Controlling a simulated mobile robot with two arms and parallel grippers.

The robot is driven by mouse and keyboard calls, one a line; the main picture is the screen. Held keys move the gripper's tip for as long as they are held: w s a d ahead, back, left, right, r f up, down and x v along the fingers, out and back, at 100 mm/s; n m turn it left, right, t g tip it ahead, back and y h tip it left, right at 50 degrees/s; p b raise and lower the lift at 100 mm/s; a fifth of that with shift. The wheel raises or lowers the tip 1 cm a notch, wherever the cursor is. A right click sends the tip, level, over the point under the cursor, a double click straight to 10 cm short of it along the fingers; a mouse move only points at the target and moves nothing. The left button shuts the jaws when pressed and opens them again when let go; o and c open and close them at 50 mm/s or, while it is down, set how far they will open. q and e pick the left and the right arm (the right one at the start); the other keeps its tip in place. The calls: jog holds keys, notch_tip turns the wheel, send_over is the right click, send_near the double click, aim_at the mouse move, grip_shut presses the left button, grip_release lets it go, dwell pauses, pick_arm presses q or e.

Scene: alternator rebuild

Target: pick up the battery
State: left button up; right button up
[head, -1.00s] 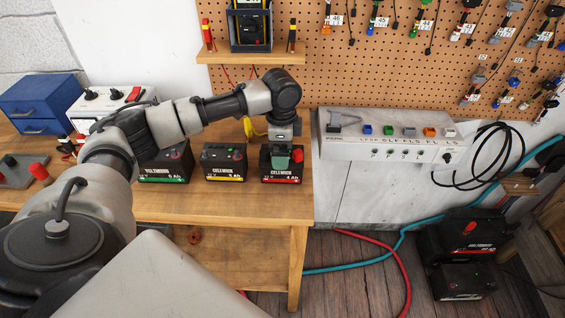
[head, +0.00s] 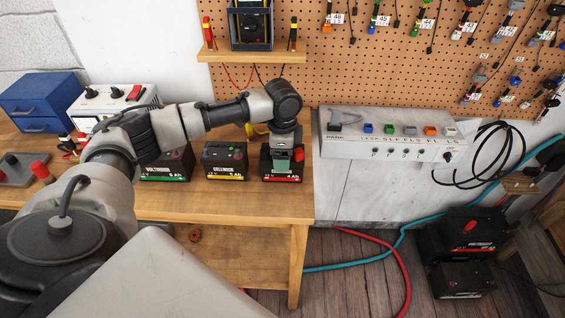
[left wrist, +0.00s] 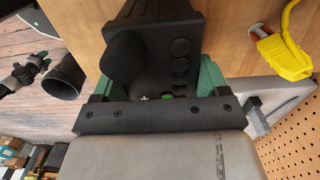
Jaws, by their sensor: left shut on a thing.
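Three black batteries stand in a row on the wooden bench. The right one, the red-labelled battery (head: 283,177), is near the bench's right end. My left gripper (head: 283,160) reaches down over it from above and is shut on it. In the left wrist view, the green fingers of the gripper (left wrist: 158,82) lie on both sides of the black battery (left wrist: 150,50), whose round terminal, small caps and green dot show. The battery appears upright on the bench; its underside is hidden. My right gripper is not in view.
The yellow-labelled battery (head: 225,161) and green-labelled battery (head: 170,164) stand to the left. A grey switch panel (head: 375,149) is to the right. A yellow clamp (left wrist: 285,55) lies close behind. More batteries (head: 462,280) stand at the lower right near hoses.

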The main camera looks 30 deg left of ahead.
pick_arm(q)
jog(key=shift+c, duration=1.1)
jog(key=shift+w+r, duration=0.15)
grip_shut()
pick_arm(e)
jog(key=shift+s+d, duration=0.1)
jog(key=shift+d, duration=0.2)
pick_arm(q)
jog(key=shift+r, duration=0.1)
